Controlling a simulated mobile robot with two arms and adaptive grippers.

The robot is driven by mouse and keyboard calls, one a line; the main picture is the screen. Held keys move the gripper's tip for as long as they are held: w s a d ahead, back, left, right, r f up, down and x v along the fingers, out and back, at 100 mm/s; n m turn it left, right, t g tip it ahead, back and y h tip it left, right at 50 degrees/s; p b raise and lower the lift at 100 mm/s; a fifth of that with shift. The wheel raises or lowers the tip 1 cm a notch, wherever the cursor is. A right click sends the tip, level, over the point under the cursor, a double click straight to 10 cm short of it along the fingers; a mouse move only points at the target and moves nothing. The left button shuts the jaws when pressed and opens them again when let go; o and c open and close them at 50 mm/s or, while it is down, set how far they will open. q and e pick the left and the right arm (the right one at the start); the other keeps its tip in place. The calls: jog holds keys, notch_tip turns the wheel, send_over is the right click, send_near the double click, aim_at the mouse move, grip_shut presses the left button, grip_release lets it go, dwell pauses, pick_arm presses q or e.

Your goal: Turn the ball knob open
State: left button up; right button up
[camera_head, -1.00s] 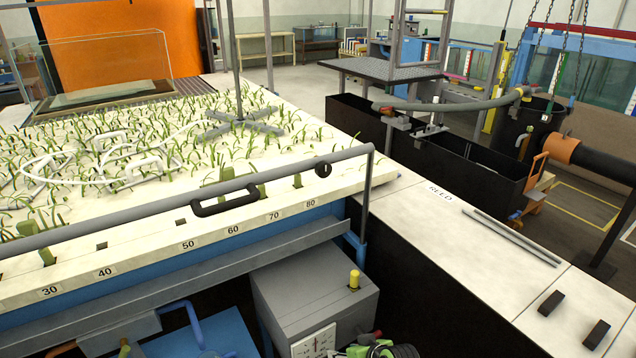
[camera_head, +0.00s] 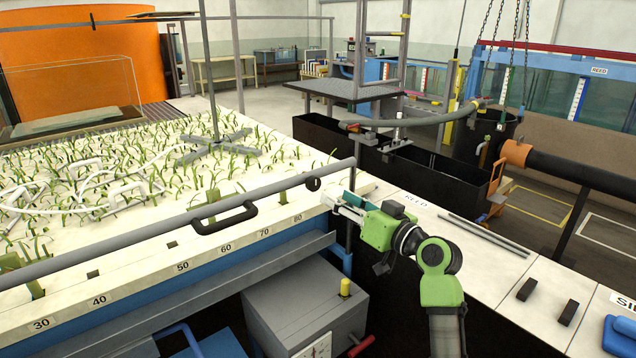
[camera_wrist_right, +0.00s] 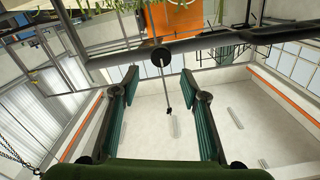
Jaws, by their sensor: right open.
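A black ball knob (camera_head: 313,184) sits on the grey rail along the front edge of the planted bed, close to the rail's right end. My right gripper (camera_head: 342,203) is a little to the right of the ball, with its fingers pointing left towards it. In the right wrist view the ball (camera_wrist_right: 160,55) shows ahead, between the lines of the two fingers. The right gripper (camera_wrist_right: 159,78) is open, with nothing between its fingers. The ball looks apart from the fingertips. My left gripper is not in view.
The grey rail (camera_head: 150,221) carries a black loop handle (camera_head: 224,218) left of the ball. A grey box (camera_head: 300,310) with a yellow knob (camera_head: 345,287) and a red handle (camera_head: 362,346) stands below. Rods (camera_head: 485,234) and black blocks (camera_head: 527,289) lie on the right worktop.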

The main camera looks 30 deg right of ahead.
aim_at(316, 185)
jog(key=w, duration=0.2)
jog(key=w+p, duration=0.1)
jog(key=w, duration=0.2)
jog(key=w+p, duration=0.1)
jog(key=w, duration=0.1)
jog(key=shift+w+a+r, duration=0.1)
jog(key=shift+w+a, duration=0.1)
jog(key=shift+a, duration=0.2)
jog(key=shift+w+a, duration=0.1)
jog(key=shift+w, duration=0.45)
jog(key=c, duration=1.1)
